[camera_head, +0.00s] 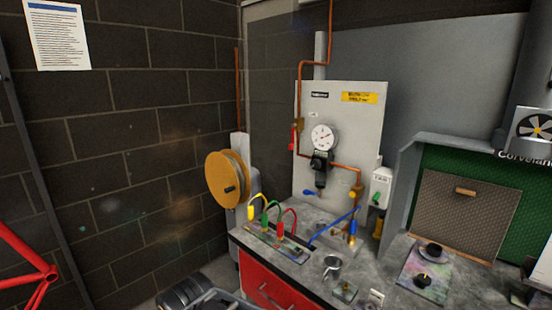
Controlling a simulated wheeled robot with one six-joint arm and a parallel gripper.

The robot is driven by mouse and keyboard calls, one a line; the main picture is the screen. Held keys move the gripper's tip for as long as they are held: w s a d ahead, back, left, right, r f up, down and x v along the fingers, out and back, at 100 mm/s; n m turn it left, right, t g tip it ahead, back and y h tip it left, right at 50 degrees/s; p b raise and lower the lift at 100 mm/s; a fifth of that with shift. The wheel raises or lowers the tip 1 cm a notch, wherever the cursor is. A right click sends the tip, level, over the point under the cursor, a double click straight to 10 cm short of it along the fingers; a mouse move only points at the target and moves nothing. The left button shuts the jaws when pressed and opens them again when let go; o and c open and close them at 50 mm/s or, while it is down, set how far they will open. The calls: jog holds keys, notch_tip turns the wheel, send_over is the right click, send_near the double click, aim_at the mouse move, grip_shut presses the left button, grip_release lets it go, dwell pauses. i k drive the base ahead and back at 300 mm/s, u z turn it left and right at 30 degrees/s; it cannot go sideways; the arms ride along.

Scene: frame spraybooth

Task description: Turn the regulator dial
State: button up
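The regulator (321,163) is a small black body with a knob-like part, mounted on a pale upright panel (347,110) at the back of the bench. A round white pressure gauge (323,137) with a red needle sits just above it. Copper pipe runs into it from both sides, and a dark bowl hangs below. The dial's markings and setting are too small to read. Nothing is touching the regulator.
Colored hoses (271,212) arch over the bench's left front, above a red drawer front (268,290). A yellow hose reel (227,180) hangs left of the panel. A metal cup (331,263) stands near the front edge. A red frame (35,265) is far left.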

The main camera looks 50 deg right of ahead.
aim_at(316, 164)
jog(key=i, duration=2.5)
jog(key=z, duration=3.15)
